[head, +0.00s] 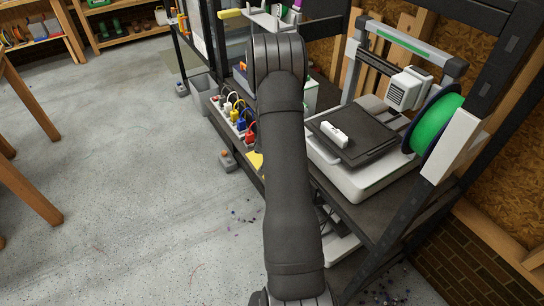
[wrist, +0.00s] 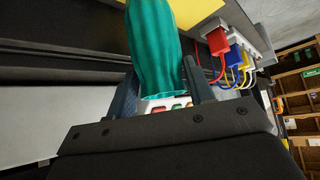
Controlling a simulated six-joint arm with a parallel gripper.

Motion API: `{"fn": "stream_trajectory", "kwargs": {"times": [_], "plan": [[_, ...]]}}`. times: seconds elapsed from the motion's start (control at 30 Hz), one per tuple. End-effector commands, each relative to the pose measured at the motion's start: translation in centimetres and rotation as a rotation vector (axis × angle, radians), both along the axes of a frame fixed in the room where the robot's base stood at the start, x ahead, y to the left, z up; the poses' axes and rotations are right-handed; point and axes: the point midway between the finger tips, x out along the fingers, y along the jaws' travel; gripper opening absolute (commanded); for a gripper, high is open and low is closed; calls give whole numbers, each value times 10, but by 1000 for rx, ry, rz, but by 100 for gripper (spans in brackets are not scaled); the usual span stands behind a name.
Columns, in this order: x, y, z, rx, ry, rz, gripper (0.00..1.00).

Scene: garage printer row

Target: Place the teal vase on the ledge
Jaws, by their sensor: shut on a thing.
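The teal vase (wrist: 155,45) is ribbed and shows in the wrist view between the two dark fingers of my gripper (wrist: 160,88), which is shut on it. Its near end faces the camera and its far end runs out of the top of the picture. In the head view my arm covers the middle, and neither the vase nor the gripper can be made out. I cannot tell for sure which surface is the ledge; a light grey shelf-like piece (head: 262,19) stands behind my arm at the top.
A 3D printer (head: 375,178) with a small white part (head: 335,134) on its bed and a green spool (head: 437,122) fills the rack's right side. A power strip with coloured plugs (head: 236,118) lies left of my arm. A yellow sheet (wrist: 195,12) is beside the vase. Open floor lies left.

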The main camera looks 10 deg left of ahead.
Motion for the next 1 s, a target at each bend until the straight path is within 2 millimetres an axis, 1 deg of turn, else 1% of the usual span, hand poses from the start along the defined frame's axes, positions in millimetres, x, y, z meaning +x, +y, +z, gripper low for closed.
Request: {"fn": "stream_trajectory", "kwargs": {"times": [0.1, 0.2, 0.3, 0.53, 0.67, 0.7, 0.77, 0.8, 1.0], "plan": [[-1, 0, -19, -2, 3, 2, 28], [-1, 0, -30, -1, 2, 1, 28], [0, 0, -34, 1, 0, 1, 28], [0, 0, -34, 1, 0, 1, 28], [0, 0, -38, 1, 1, 1, 28], [0, 0, -37, 1, 1, 1, 54], [0, 0, -37, 1, 1, 1, 66], [0, 0, -37, 1, 1, 1, 70], [0, 0, -37, 1, 1, 1, 70]]}}
